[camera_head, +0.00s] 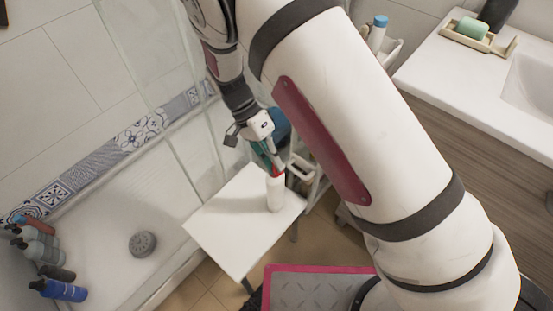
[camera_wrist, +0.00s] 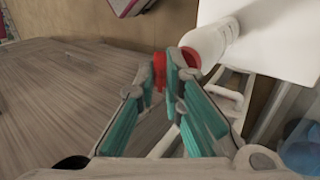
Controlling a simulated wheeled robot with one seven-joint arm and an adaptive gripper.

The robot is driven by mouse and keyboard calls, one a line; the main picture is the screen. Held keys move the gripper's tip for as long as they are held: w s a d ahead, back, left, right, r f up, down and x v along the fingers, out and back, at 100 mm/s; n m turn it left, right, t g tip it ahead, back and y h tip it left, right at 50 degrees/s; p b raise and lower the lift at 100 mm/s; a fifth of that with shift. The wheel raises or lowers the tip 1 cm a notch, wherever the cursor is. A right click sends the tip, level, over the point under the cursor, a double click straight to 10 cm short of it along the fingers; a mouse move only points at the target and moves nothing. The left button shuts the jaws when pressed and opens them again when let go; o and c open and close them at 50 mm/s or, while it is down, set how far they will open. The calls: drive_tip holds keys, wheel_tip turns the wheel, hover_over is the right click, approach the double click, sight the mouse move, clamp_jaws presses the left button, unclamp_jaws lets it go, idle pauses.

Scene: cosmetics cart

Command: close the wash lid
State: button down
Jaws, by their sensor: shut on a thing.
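The wash is a white bottle (camera_head: 275,194) with a red lid (camera_head: 277,173), standing upright on a white table top (camera_head: 228,234) near its right edge. In the wrist view the white bottle (camera_wrist: 206,45) shows at the upper right, with red at its neck (camera_wrist: 192,57). More of the red lid (camera_wrist: 159,72) shows between the fingertips. My gripper (camera_head: 268,155) is above the bottle, its teal-padded fingers shut on the red lid; the gripper is also seen in the wrist view (camera_wrist: 163,72). One finger partly hides the lid, so I cannot tell how far open it is.
A cart rack (camera_head: 303,168) stands close behind the bottle. A wood-front sink cabinet (camera_head: 475,130) is at right, with green soap (camera_head: 472,28) on it. A glass shower panel and tray (camera_head: 110,225) lie at left, with several bottles. The table's left part is clear.

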drive_tip(key=shift+w+a+f+h, duration=0.1)
drive_tip(key=shift+a+h, duration=0.05)
drive_tip(key=shift+h, duration=0.15)
idle(0.4)
drive_tip(key=c, duration=1.7)
unclamp_jaws()
